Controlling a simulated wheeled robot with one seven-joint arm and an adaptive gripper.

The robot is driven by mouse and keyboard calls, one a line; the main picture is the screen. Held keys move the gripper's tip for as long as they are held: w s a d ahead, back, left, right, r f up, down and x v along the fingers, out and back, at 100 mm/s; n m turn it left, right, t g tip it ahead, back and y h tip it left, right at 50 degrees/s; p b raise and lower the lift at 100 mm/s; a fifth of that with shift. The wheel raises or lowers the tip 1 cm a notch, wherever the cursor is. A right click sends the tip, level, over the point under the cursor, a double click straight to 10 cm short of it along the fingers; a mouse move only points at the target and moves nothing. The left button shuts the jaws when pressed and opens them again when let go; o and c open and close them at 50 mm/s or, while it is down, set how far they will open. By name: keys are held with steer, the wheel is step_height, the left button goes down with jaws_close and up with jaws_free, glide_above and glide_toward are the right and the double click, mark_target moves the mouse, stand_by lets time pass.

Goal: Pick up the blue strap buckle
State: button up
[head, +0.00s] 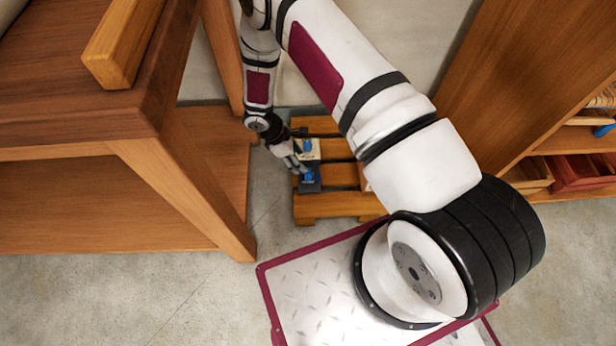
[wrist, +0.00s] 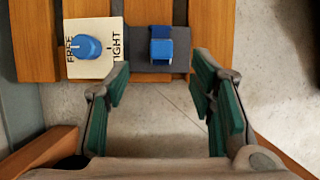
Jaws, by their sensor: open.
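The blue strap buckle (wrist: 161,48) is a small blue block on a dark grey strap or pad (wrist: 176,66), near the front edge of a slatted wooden bench. In the head view the buckle (head: 309,177) lies just right of my gripper (head: 298,168). In the wrist view my gripper (wrist: 163,68) is open, with green-padded fingers spread. The buckle shows beyond the fingertips, roughly midway between them in the picture. Nothing is between the fingers. I cannot tell the height of the fingers above the buckle.
Left of the buckle, a round blue knob (wrist: 87,47) sits on a cream plate marked FREE and TIGHT; the left fingertip appears close to the plate. A wooden table (head: 180,150) stands left of the bench (head: 330,207). Shelving (head: 520,90) stands right. Bare floor (head: 200,290) lies in front.

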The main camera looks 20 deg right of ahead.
mark_target(308, 172)
steer(key=b+x, duration=0.1)
steer(key=x, duration=0.3)
steer(key=shift+b+x, duration=1.7)
steer(key=shift+x, duration=0.9)
steer(key=shift+s+a, duration=0.1)
steer(key=shift+a, duration=0.05)
jaws_close()
